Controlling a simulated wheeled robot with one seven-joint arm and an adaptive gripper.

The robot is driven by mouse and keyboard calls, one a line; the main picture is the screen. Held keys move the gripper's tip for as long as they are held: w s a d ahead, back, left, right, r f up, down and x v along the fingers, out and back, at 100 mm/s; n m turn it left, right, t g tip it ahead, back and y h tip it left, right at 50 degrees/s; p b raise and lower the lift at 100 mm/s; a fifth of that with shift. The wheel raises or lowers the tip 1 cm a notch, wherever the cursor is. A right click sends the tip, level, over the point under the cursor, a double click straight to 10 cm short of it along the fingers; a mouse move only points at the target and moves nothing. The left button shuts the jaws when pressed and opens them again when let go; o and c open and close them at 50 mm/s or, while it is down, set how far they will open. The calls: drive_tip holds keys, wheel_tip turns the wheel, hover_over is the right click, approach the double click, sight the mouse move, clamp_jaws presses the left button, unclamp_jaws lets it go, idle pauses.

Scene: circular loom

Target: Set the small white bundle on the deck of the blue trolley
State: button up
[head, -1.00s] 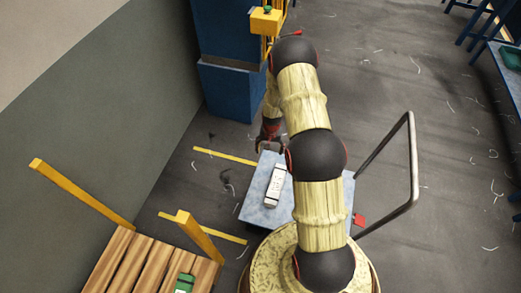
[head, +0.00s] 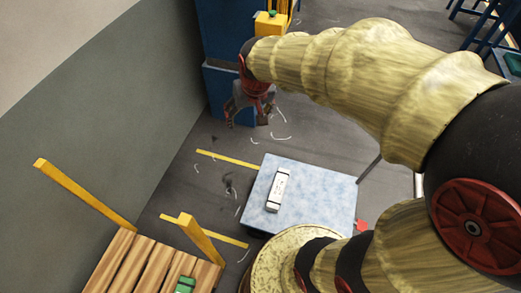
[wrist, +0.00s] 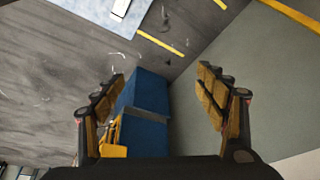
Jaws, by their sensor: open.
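The small white bundle (head: 278,189) lies flat on the light blue deck of the trolley (head: 325,195), left of the deck's middle, with dark marks near its ends. In the wrist view the bundle (wrist: 121,8) and part of the deck (wrist: 90,8) show at the top edge. My gripper (head: 248,118) is open and empty, up and to the left of the trolley and apart from the bundle. In the wrist view its two fingers (wrist: 165,95) stand wide apart with nothing between them.
A blue cabinet (head: 225,95) with a yellow post stands behind my gripper by the grey wall (head: 130,90). A wooden slatted pallet (head: 135,265) with yellow posts is at lower left. Yellow lines (head: 225,158) and white thread scraps mark the floor. My arm covers much of the right side.

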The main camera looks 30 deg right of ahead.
drive_tip(key=s+a+r+n, duration=0.1)
drive_tip(key=s+a+r, duration=0.2)
drive_tip(key=s, duration=0.5)
drive_tip(key=s+a+r+n+t, duration=0.1)
drive_tip(key=s+r, duration=0.3)
drive_tip(key=s, duration=0.5)
drive_tip(key=shift+a+n+t+y, duration=0.3)
drive_tip(key=shift+a+n, duration=0.1)
drive_tip(key=shift+a, duration=0.5)
drive_tip(key=shift+w, duration=0.1)
drive_tip(key=shift+c, duration=0.5)
